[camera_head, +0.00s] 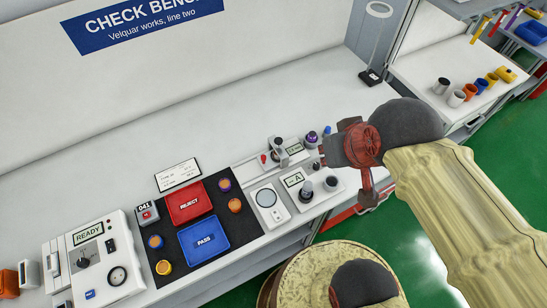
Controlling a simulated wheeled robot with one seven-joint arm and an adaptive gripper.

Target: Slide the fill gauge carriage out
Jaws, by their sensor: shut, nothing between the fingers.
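Two small white instruments stand at the right end of the check bench. The rear one (294,149) has a small display, a red knob and a dark upright part; it looks like the fill gauge, but its label is too small to read. The front one (294,180) has a display marked A and dark round parts on its base. I cannot tell for certain which part is the carriage. My gripper (323,157) is shut and empty, just right of the rear instrument. Whether it touches anything there is unclear, and the gripper hides some of the bench behind it.
A purple-topped item (311,139) stands close by my gripper. Left are a white dial plate (268,206), a red REJECT tray (188,202), a blue PASS tray (204,240) and a READY unit (90,255). A ring stand (371,76) stands behind.

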